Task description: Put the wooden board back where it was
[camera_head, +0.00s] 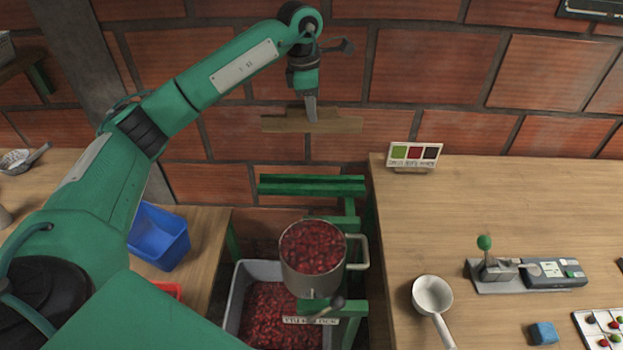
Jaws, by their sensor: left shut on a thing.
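The wooden board (342,124) is a flat, light brown plank, held roughly level in front of the brick wall. My left gripper (311,112) points down and is shut on the board near its middle. The board is apart from the green metal frame (312,185), and appears above its top bar in the picture. My right gripper is not in the view.
A pot of red cherries (313,250) stands in the green frame, above a grey bin (240,292) of cherries. A blue bin (160,238) is at left. The right table (450,215) holds a colour card (412,154), a ladle (432,297) and a measuring device (527,273).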

